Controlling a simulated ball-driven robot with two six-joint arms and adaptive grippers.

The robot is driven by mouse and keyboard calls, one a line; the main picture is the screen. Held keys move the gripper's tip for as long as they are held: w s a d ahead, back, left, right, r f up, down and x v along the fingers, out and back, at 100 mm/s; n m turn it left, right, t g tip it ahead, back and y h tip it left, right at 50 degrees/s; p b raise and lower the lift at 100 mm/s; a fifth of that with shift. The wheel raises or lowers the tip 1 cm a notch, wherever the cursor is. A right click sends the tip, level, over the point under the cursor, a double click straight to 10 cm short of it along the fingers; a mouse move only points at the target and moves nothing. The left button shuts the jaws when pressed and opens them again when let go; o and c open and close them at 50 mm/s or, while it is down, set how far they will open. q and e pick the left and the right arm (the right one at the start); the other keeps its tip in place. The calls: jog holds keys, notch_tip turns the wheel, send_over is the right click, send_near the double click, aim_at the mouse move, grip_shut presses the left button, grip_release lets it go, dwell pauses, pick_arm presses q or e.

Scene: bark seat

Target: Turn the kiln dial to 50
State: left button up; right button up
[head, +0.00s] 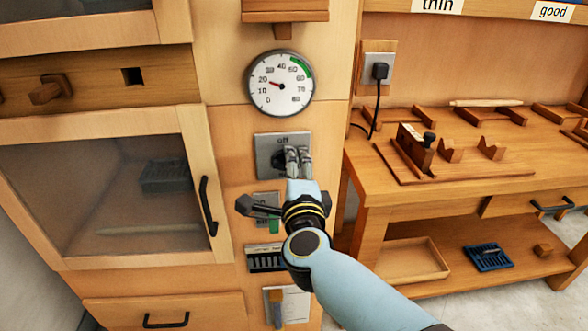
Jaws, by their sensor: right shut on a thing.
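The kiln dial is a dark knob (279,160) on a grey plate (265,142) marked "off" at its top, set in the wooden kiln's front panel. My right gripper (292,159) is shut on the knob and hides its right part; I cannot read its setting. Above it, a round white gauge (280,84) has a red needle close to 20 and a green band at its upper right. My left gripper is not in view.
The kiln's glass door (110,185) with a black handle (208,206) is closed, left of the panel. Below the plate are a green switch (274,226) and a slotted black strip (264,258). A workbench (480,200) with wooden tools stands right.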

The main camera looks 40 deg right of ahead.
jog(key=shift+s+a+f+m+b, duration=0.1)
jog(key=shift+f+m+b, duration=0.35)
jog(key=shift+m, duration=0.6)
jog(key=shift+f+m+b, duration=0.3)
jog(key=shift+m+b, duration=0.25)
jog(key=shift+m, duration=0.5)
